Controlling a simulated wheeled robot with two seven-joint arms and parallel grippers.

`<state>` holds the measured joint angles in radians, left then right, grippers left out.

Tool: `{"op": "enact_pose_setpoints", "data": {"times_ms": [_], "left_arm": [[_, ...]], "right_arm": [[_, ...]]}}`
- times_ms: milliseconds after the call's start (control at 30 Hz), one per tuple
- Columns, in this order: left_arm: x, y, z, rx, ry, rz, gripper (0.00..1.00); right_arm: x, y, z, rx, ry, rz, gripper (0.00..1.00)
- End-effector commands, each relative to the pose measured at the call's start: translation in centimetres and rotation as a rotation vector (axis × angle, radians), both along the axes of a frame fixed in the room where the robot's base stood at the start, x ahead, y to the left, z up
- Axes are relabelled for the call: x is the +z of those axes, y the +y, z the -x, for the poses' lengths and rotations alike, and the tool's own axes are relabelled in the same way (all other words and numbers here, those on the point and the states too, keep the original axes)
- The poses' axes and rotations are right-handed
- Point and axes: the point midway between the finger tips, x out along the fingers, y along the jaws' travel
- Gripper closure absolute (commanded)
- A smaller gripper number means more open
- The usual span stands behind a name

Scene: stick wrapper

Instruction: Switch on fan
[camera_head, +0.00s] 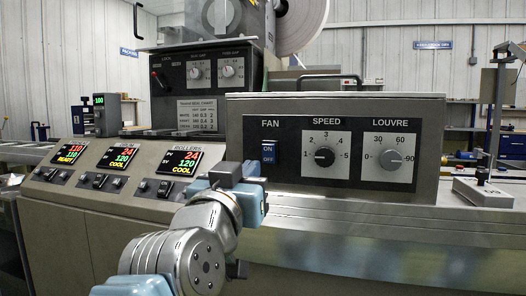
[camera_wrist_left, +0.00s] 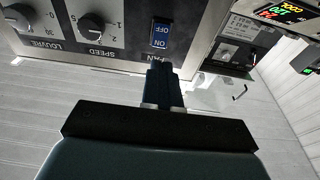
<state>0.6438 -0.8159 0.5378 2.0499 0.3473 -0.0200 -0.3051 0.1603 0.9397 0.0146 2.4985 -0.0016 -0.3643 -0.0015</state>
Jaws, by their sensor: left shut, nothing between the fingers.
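The fan switch (camera_head: 268,155) is a small blue rocker marked ON above OFF, under the FAN label on the dark panel of a grey control box (camera_head: 335,104). It also shows, upside down, at the top of the left wrist view (camera_wrist_left: 160,35). I cannot tell which way it is pressed. My left gripper (camera_head: 252,173) is shut and empty, just left of and slightly below the switch in the head view. In the left wrist view its closed fingertips (camera_wrist_left: 158,70) point at the panel close to the switch's ON end; contact cannot be told. My right gripper is not in view.
The SPEED knob (camera_head: 324,157) and LOUVRE knob (camera_head: 390,159) sit right of the switch. Lit displays, such as the ROLLERS one (camera_head: 181,161), and small switches line the sloping console at left. A metal ledge (camera_head: 380,214) runs below the box.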

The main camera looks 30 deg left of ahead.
Motion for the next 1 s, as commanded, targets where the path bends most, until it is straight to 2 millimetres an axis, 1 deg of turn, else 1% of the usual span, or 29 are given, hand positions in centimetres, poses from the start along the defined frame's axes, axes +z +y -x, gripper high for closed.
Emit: {"op": "enact_pose_setpoints", "data": {"times_ms": [33,200,300,400,600,900,1000], "left_arm": [[0.4,0.4,-1.2,0.001,0.003,0.002,1.0],[1.0,1.2,-4.5,0.0,0.001,0.004,1.0],[1.3,1.5,-6.0,0.0,0.002,0.003,1.0],[1.5,1.7,-7.0,0.001,0.001,0.001,1.0],[1.6,1.9,-7.9,0.0,-0.001,0.001,1.0],[1.6,1.9,-8.0,0.0,-0.001,0.0,1.0],[2.2,2.1,-8.6,0.001,0.0,0.0,1.0]], "right_arm": [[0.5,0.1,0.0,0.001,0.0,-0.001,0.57],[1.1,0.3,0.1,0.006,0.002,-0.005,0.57],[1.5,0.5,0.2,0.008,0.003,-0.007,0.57],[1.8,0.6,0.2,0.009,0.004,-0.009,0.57],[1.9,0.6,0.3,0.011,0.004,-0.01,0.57],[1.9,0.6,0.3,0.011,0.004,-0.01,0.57],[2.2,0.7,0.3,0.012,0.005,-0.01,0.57]]}}
